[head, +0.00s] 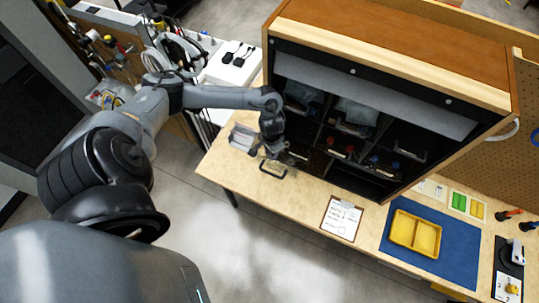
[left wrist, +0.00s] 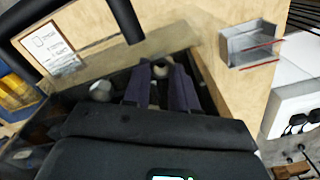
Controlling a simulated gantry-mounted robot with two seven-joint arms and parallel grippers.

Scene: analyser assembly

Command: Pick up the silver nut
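My left gripper (left wrist: 160,82) shows in the left wrist view with its two dark fingers apart. They reach into a dark compartment. A small pale, rounded piece (left wrist: 160,68) shows between and beyond the fingertips, and another (left wrist: 100,91) lies to the left. These may be silver nuts, but they are too small and blurred to tell. I cannot see the fingers touching either piece. In the head view my left arm reaches to the lower left opening of the shelf unit, and its fingertips are hard to make out. My right gripper is in neither view.
The wooden shelf unit (head: 400,40) rises over the bench (head: 310,190). A grey metal holder (head: 243,137) stands left of my gripper. A clipboard (head: 341,219), blue mat (head: 455,250) and yellow tray (head: 415,233) lie to the right. The bench front beside the clipboard is clear.

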